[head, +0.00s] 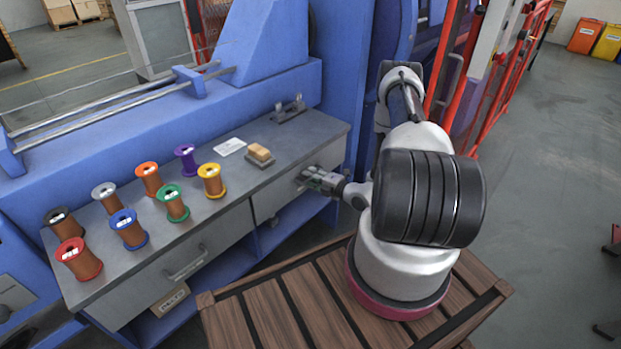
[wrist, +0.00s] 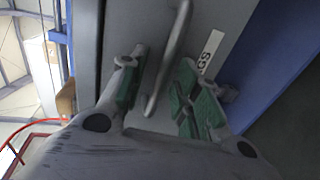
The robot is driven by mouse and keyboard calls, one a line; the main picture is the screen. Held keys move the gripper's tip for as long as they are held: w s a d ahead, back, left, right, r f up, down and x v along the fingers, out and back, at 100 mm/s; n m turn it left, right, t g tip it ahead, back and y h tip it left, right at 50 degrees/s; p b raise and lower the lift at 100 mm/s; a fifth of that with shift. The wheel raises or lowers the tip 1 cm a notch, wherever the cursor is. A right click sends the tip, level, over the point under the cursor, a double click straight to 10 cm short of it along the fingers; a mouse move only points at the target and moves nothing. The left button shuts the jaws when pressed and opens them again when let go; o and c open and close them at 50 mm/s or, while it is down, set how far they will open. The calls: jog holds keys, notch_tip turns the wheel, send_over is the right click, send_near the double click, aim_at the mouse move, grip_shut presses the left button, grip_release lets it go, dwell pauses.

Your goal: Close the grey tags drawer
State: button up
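The grey tags drawer (head: 270,197) is the right-hand drawer front under the bench top in the head view. In the wrist view its grey front (wrist: 222,22) fills the middle, with a white label (wrist: 210,52) showing the letters "GS". Its bar handle (wrist: 168,58) runs between my two green-padded fingers. My gripper (head: 306,178) is at the drawer front, covering the handle in the head view. In the wrist view my gripper (wrist: 160,72) is open, with gaps beside the handle. I cannot tell how far the drawer stands out.
A second grey drawer (head: 185,262) with a handle is to the left. Several coloured spools (head: 130,229), a card (head: 231,147) and a tan block (head: 260,152) stand on the bench top (head: 222,214). A wooden slatted platform (head: 268,312) lies below my arm. Open floor (head: 545,190) is at right.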

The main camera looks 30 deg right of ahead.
jog(key=v, duration=1.1)
jog(key=shift+s, duration=0.15)
